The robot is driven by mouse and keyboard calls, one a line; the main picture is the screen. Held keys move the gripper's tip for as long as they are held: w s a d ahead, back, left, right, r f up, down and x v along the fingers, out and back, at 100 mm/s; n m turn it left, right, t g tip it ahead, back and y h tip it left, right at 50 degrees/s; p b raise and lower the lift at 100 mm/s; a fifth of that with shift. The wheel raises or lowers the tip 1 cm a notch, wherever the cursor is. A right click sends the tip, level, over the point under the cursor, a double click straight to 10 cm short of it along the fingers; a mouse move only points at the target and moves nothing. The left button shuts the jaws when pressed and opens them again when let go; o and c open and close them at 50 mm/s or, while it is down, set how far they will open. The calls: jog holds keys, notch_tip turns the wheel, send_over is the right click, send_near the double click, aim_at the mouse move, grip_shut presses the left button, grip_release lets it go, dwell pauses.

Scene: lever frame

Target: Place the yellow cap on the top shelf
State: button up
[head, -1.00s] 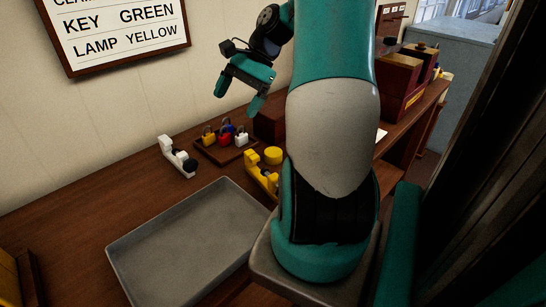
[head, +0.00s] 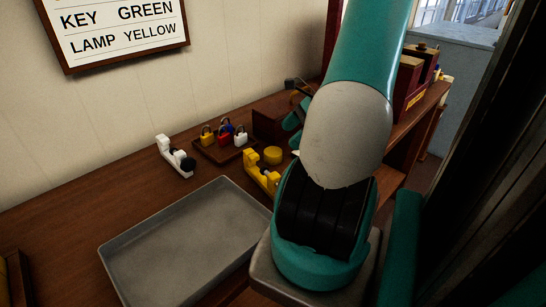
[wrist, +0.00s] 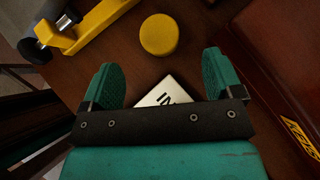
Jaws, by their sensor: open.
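The yellow cap (head: 272,155) is a short round disc on the brown wooden desk, beside a yellow bracket with a roller. In the wrist view the cap (wrist: 159,35) lies beyond the fingertips, roughly centred between them and apart from both. My gripper (wrist: 161,72) is open and empty, with its teal fingers spread. In the head view my arm hides most of the gripper. I cannot tell which surface is the top shelf; wooden shelving (head: 421,112) shows at the right, partly behind my arm.
The yellow bracket (head: 258,172) stands close to the cap. A tray of several padlocks (head: 217,152), a white bracket (head: 174,155) and a large grey tray (head: 185,240) sit to the left. In the wrist view, a dark red box (wrist: 290,75) is at right and a white lettered card (wrist: 163,92) lies between the fingers.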

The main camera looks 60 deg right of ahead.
aim_at(273, 151)
jog(key=shift+x, duration=3.55)
jog(key=c, duration=1.1)
jog(key=shift+r, duration=0.15)
